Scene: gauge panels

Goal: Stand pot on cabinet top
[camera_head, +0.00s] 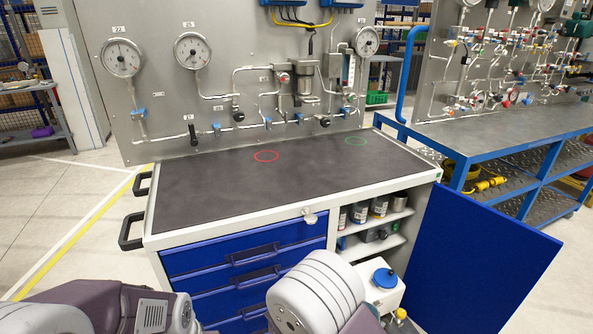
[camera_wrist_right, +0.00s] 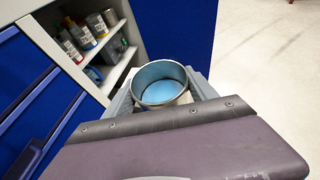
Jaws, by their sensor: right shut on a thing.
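My right gripper (camera_wrist_right: 163,92) is shut on the pot (camera_wrist_right: 160,85), a round, open vessel with a pale grey rim and a blue inside. It is upright or nearly so between the two grey fingers, in front of the cabinet's open shelves. Its lower part is hidden. In the head view my arm links cover much of that area, and I cannot clearly make out the right gripper or pot there. The cabinet top (camera_head: 215,189) is a dark mat with a pale edge. My left gripper is out of view.
The gauge panel (camera_head: 160,90) stands along the back of the cabinet top. The top is otherwise clear. The blue door (camera_head: 480,260) stands open at the right. Several cans (camera_head: 379,206) stand on the shelf (camera_head: 390,219). A pale object with a blue disc (camera_head: 385,278) is low in front.

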